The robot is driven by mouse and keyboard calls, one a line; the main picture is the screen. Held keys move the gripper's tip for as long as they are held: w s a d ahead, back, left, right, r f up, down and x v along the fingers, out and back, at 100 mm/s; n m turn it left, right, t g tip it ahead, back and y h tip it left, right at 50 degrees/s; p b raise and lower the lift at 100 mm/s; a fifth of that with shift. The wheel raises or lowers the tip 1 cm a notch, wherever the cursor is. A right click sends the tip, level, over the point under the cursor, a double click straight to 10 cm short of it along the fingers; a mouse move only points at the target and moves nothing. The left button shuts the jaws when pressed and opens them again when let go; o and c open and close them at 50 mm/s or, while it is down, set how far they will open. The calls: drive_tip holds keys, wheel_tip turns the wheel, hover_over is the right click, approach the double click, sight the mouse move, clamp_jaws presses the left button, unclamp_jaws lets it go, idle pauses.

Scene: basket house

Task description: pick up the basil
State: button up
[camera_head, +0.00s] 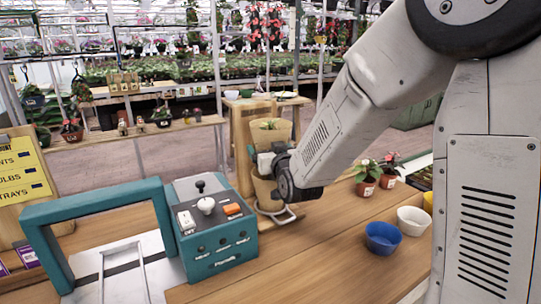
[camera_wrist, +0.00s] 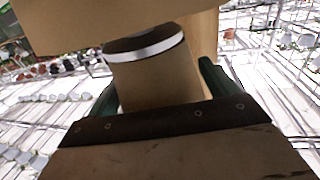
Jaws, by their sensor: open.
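In the wrist view, a brown container with a white band (camera_wrist: 155,80) lies between the dark green fingers of my gripper (camera_wrist: 160,88), which are apart. Contact cannot be told. The plant's leaves do not show clearly in the wrist view.
A teal control box (camera_head: 215,238) with knobs and a teal frame (camera_head: 40,215) stand left on the wooden counter (camera_head: 320,270). The front middle of the counter is clear.

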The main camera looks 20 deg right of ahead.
drive_tip(key=shift+w, duration=0.4)
drive_tip(key=c, duration=1.2)
drive_tip(key=shift+c, duration=0.2)
